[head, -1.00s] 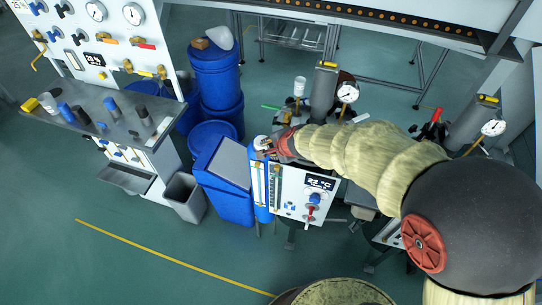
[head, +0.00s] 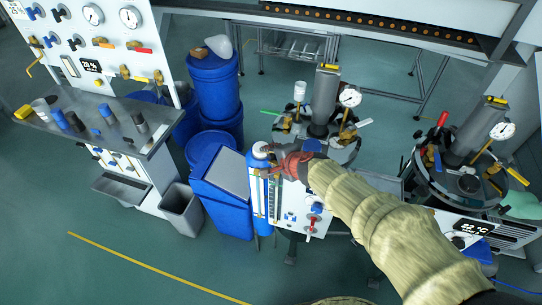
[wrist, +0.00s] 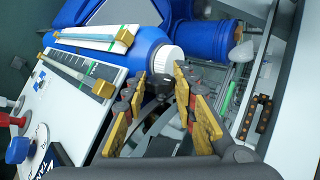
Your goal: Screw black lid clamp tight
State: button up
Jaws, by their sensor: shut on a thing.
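My gripper (head: 274,165) is at the left edge of the middle vessel's lid (head: 341,153), just above the white instrument panel. In the wrist view its two yellow-padded fingers (wrist: 160,98) close around a small black clamp piece (wrist: 157,88). The fingers hide part of the piece, so I cannot tell how tight it is. A blue bottle with a white cap (wrist: 168,60) stands close beyond the fingertips; it also shows in the head view (head: 260,151). My arm and gripper hide part of the lid.
The panel (head: 285,205) with gauges and a red-handled valve (head: 312,223) is below my gripper. Blue drums (head: 214,90) stand behind left. A second vessel (head: 466,185) with a pressure gauge is at the right. The floor at front left is clear.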

dwell(0.5)
jog(key=o, duration=1.2)
jog(key=shift+c, duration=0.2)
jog(key=shift+r+g+h+p, duration=0.1)
jog(key=shift+g+h+p, duration=0.2)
jog(key=shift+g+p, duration=0.4)
jog(key=p, duration=0.2)
jog(key=g+p, duration=0.1)
jog(key=p, duration=0.2)
jog(key=shift+w+r+h, duration=0.1)
jog(key=shift+r+h, duration=0.15)
jog(key=shift+h, duration=0.05)
jog(key=g+p, duration=0.1)
jog(key=p, duration=0.9)
jog(key=g+h+p, duration=0.1)
jog(key=g+p, duration=0.1)
jog(key=p, duration=0.9)
jog(key=shift+w+a+r+h+p, duration=0.1)
jog(key=shift+w+a+h+p, duration=0.1)
jog(key=shift+h+p, duration=0.1)
